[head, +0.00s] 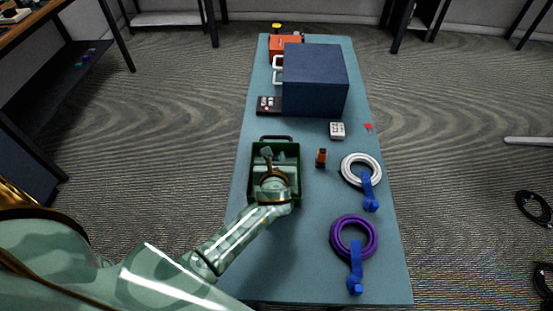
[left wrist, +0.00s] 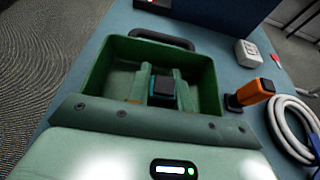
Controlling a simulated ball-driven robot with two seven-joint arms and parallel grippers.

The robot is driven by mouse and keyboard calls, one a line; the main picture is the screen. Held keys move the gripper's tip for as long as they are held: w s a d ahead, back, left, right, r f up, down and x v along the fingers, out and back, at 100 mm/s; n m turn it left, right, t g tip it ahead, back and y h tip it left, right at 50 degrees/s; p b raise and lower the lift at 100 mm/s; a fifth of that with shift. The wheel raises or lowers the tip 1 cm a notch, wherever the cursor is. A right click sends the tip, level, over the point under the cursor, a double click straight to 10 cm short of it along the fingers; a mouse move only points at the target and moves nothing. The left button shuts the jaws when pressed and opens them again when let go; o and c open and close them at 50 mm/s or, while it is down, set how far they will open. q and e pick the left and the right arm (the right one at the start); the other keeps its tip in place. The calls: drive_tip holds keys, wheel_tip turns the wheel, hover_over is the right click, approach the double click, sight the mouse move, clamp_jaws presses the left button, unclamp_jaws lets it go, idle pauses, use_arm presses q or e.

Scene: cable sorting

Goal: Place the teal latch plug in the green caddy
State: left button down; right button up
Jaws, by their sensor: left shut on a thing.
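The green caddy (head: 298,162) stands on the table with its black handle on the far side. It fills the middle of the left wrist view (left wrist: 102,62). My left gripper (head: 269,160) reaches down over the caddy. In the left wrist view its fingers (left wrist: 163,95) are shut on a small dark plug with teal edges, the teal latch plug (left wrist: 163,86). The plug is within the caddy's outline; I cannot tell whether it touches the floor. In the head view the plug is hidden by the gripper. My right gripper is not in view.
An orange and black plug (head: 321,158) stands right of the caddy. A white cable coil (head: 347,170) and a purple coil (head: 337,236), both with blue straps, lie farther right. A white block (head: 337,130), a power strip (head: 268,105) and a dark blue box (head: 315,82) are behind.

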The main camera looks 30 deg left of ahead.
use_arm(q)
drive_tip(key=c, duration=1.3)
unclamp_jaws()
drive_tip(key=shift+o, duration=0.2)
drive_tip(key=shift+r, duration=0.25)
drive_tip(key=p+v, duration=0.4)
drive_tip(key=v, duration=0.7)
drive_tip(key=shift+s+d, duration=0.1)
drive_tip(key=shift+s, duration=0.05)
drive_tip(key=shift+s+d, duration=0.15)
drive_tip(key=shift+s, duration=0.15)
